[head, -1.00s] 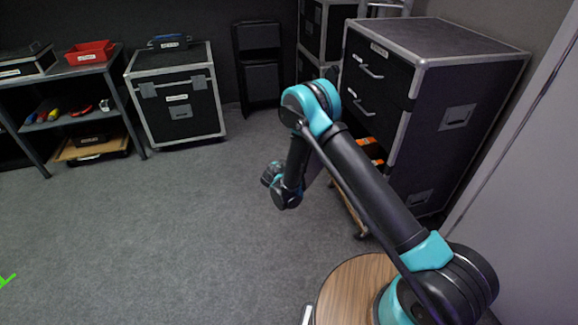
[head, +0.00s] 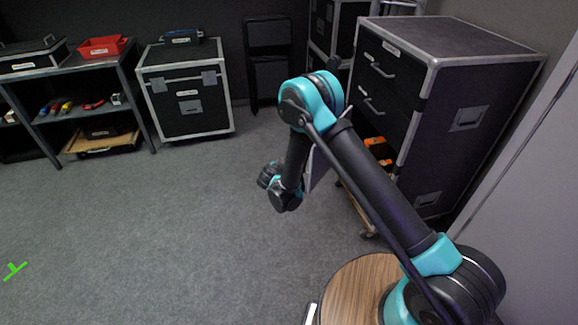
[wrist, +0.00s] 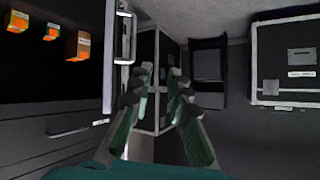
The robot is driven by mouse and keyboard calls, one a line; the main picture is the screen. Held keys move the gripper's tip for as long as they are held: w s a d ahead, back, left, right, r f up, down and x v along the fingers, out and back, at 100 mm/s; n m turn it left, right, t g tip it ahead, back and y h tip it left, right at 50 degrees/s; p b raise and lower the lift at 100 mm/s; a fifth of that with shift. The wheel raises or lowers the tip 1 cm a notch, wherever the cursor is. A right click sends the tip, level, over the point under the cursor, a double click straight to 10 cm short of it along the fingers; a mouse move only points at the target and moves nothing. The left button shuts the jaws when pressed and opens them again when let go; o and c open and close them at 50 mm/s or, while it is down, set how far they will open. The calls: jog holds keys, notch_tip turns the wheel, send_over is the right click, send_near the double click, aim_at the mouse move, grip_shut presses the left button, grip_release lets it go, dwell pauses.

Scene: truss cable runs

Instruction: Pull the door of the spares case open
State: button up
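The spares case (head: 490,85) is the tall black case with silver edges at the right of the head view. Its lower compartment is uncovered, and orange-labelled boxes (head: 378,150) show inside. Its door (head: 319,168) stands swung outward, a pale panel partly hidden behind my arm. In the wrist view the door (wrist: 108,75) is nearly edge-on, with its bar handle (wrist: 125,35) on the right side. My gripper (wrist: 161,73) is open and empty, its fingers just right of the door. I cannot tell whether a finger touches it. The head view does not show the fingers clearly.
Two drawers with handles (head: 378,68) sit above the compartment. A black case (head: 188,100) and a shelf (head: 75,62) with a red bin (head: 102,47) stand at the back left. A black folded chair (head: 270,70) is behind.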

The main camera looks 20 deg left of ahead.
jog(key=shift+s+a+r, duration=0.15)
jog(key=shift+s+r, duration=0.05)
jog(key=shift+s, duration=0.2)
jog(key=shift+s+a+r, duration=0.15)
jog(key=shift+s, duration=0.2)
